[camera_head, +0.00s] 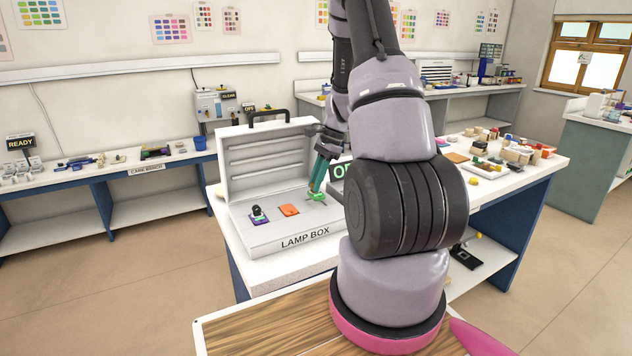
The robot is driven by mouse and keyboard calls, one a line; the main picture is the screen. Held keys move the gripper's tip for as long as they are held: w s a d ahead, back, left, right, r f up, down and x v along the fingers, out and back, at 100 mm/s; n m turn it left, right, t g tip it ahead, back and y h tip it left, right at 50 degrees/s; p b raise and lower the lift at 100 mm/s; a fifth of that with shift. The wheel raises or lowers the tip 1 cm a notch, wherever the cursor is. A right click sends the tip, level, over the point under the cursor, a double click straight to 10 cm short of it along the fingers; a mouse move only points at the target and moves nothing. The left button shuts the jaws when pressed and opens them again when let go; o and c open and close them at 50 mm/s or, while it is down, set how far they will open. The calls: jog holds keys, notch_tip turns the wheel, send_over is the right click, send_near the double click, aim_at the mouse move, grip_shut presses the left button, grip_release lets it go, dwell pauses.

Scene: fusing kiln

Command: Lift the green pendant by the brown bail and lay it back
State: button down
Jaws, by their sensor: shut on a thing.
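My gripper (318,178), with teal fingers, points down into the open white lamp box (262,241) at its right end. It is shut on the green pendant (316,197), which shows as a small bright green piece at the fingertips. The brown bail cannot be made out separately; the fingers cover that spot. I cannot tell whether the pendant touches the surface under it or is slightly raised.
The raised lid (266,160) stands behind. The workbench beyond is crowded.

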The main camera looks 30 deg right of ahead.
jog(key=shift+f, duration=1.25)
dwell(1.2)
jog(key=c, duration=0.7)
grip_release()
